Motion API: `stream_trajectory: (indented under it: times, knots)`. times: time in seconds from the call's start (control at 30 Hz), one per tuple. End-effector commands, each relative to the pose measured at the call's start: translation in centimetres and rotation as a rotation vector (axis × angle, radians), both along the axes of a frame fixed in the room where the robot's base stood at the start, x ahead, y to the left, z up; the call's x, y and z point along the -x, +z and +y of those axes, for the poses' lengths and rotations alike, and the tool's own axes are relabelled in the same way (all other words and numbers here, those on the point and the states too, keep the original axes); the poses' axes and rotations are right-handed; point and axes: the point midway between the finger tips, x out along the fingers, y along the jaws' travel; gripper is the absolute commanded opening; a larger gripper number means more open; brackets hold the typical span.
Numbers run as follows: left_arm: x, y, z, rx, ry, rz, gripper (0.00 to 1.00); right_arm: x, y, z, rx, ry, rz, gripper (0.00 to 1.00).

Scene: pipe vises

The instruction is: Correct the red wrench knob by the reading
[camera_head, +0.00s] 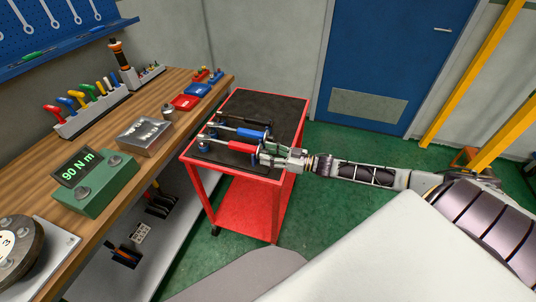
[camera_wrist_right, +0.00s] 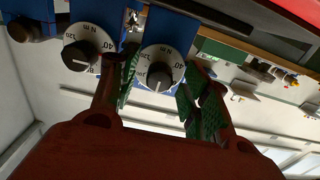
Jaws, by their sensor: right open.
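The red wrench (camera_head: 243,147) lies on the black top of a red cart, nearest me, beside a blue-handled wrench (camera_head: 237,131). The green reader (camera_head: 96,184) on the bench shows 90 N m. My right gripper (camera_head: 272,153) is open at the right end of the red wrench. The right wrist view shows its green-padded fingers (camera_wrist_right: 158,98) on either side of a round dial with a black knob (camera_wrist_right: 160,76), apparently the red wrench's. The dial is marked 40 and 120; the knob's white line points down in that picture. Contact cannot be told. My left gripper is out of view.
A second dial (camera_wrist_right: 88,47) sits just left of the fingers in the wrist view. The red cart (camera_head: 245,205) stands right of the wooden bench (camera_head: 100,232), which holds a metal block (camera_head: 145,136), tool rack (camera_head: 92,109) and trays. Green floor is open near the blue door.

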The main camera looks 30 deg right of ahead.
Motion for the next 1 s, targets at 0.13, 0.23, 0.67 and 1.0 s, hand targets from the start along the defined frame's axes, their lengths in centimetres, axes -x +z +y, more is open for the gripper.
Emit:
stream_trajectory:
  times: [0.13, 0.23, 0.67, 1.0]
  knots:
    - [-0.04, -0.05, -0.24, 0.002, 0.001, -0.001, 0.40, -0.32, 0.01, 0.29, 0.000, 0.000, 0.000, 0.47]
    - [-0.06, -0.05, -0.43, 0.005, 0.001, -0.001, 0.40, -0.40, 0.01, 0.34, 0.000, 0.000, 0.000, 0.47]
    - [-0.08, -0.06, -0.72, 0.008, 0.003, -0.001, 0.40, -0.39, -0.01, 0.35, 0.000, 0.000, 0.000, 0.25]
    - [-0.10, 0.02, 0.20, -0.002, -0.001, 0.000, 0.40, -0.38, -0.01, 0.35, 0.003, 0.000, -0.003, 0.00]
